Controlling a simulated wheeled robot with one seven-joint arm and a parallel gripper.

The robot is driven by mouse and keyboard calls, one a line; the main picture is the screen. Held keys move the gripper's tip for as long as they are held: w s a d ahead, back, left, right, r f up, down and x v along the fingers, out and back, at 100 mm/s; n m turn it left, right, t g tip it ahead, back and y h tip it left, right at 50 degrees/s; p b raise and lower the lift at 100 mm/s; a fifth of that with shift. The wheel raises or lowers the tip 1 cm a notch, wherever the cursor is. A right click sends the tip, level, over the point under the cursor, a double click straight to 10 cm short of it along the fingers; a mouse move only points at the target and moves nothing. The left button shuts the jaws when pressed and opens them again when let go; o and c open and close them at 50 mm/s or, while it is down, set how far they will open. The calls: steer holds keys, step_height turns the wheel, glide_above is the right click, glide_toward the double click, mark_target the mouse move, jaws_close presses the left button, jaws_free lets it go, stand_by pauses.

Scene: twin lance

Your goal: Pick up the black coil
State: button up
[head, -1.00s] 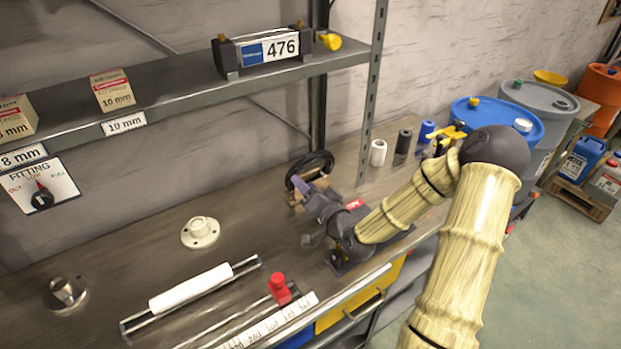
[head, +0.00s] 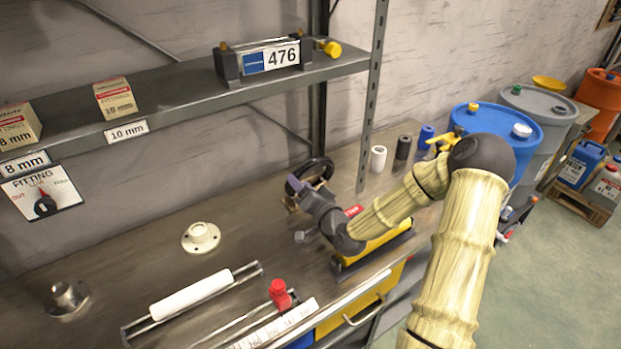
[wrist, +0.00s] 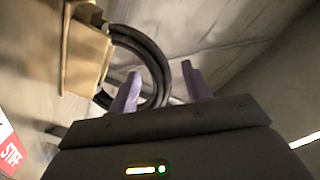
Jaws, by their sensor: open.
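The black coil (head: 318,167) stands on the bench near the wall, held by a small tan wooden stand. It also shows in the wrist view (wrist: 156,62) as thick black loops left of centre, beside the tan stand (wrist: 88,50). My gripper (head: 296,184) is just in front of the coil. In the wrist view its two purple fingers (wrist: 160,85) are apart, with part of the coil appearing between and beyond them. I cannot tell whether they touch it. The coil's lower part is partly hidden by the left finger and the gripper body.
A yellow box with a red label (head: 372,243) lies under my arm. White, black and blue spools (head: 402,147) stand to the right. A white flange (head: 200,237) and a white roller (head: 192,292) lie to the left. The shelf (head: 190,95) overhangs the bench's back.

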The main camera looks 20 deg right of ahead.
steer(key=p+x, duration=0.1)
steer(key=x, duration=0.3)
steer(key=shift+w+d+f, duration=0.1)
steer(key=shift+w+f, duration=0.05)
steer(key=shift+w, duration=0.15)
jaws_close()
stand_by(0.3)
step_height(320, 180, up, 10)
steer(key=p, duration=0.6)
steer(key=shift+p, duration=0.4)
